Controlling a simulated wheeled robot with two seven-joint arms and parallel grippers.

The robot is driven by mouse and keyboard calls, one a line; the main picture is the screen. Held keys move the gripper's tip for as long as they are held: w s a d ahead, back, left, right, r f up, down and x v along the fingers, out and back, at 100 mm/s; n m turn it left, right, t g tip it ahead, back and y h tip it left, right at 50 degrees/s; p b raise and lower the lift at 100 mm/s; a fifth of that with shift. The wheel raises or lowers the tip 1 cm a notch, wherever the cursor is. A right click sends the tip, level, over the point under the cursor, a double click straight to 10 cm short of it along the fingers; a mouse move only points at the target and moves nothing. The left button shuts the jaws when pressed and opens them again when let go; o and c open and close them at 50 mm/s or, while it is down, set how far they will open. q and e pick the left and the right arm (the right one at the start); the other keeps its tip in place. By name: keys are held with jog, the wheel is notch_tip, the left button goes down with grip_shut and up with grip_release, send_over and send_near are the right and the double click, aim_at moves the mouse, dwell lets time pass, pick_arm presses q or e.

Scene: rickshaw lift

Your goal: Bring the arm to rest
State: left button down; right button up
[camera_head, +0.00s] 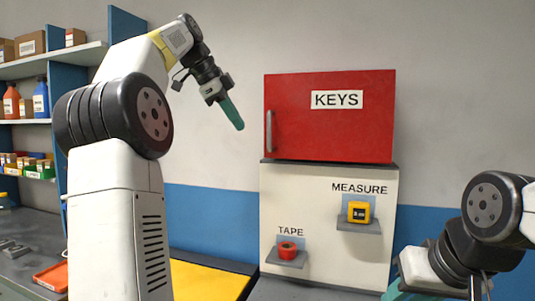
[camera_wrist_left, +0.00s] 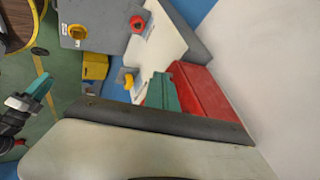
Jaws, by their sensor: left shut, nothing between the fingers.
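My left arm rises on the left of the head view and bends over at the top. My left gripper (camera_head: 232,113) hangs from it, pointing down and right, with its teal fingers shut and nothing between them. It is in the air, to the left of the red KEYS cabinet (camera_head: 330,132) and apart from it in the picture. The left gripper's teal fingers also show in the left wrist view (camera_wrist_left: 162,92), in front of the red cabinet. My right arm is at the lower right of the head view. Its teal gripper part (camera_head: 393,289) is mostly cut off by the bottom edge.
The cabinet's door is closed. Below it, a pale panel holds a yellow tape measure (camera_head: 358,212) on the MEASURE shelf and a red tape roll (camera_head: 288,249) on the TAPE shelf. Shelves with bottles and boxes (camera_head: 30,46) stand at the left. An orange tray (camera_head: 52,276) lies on the grey counter.

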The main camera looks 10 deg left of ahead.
pick_arm(q)
jog(key=s+d+f+n+y, duration=0.1)
jog(key=s+d+f+n, duration=0.3)
jog(key=s+f+n, duration=0.4)
jog(key=s+d+f+n+y, duration=0.1)
jog(key=s+d+f+n, duration=0.3)
jog(key=s+f, duration=1.3)
notch_tip(320, 180, down, 4)
jog(key=n, duration=0.4)
jog(key=shift+s+t, duration=0.3)
jog(key=shift+d, duration=0.15)
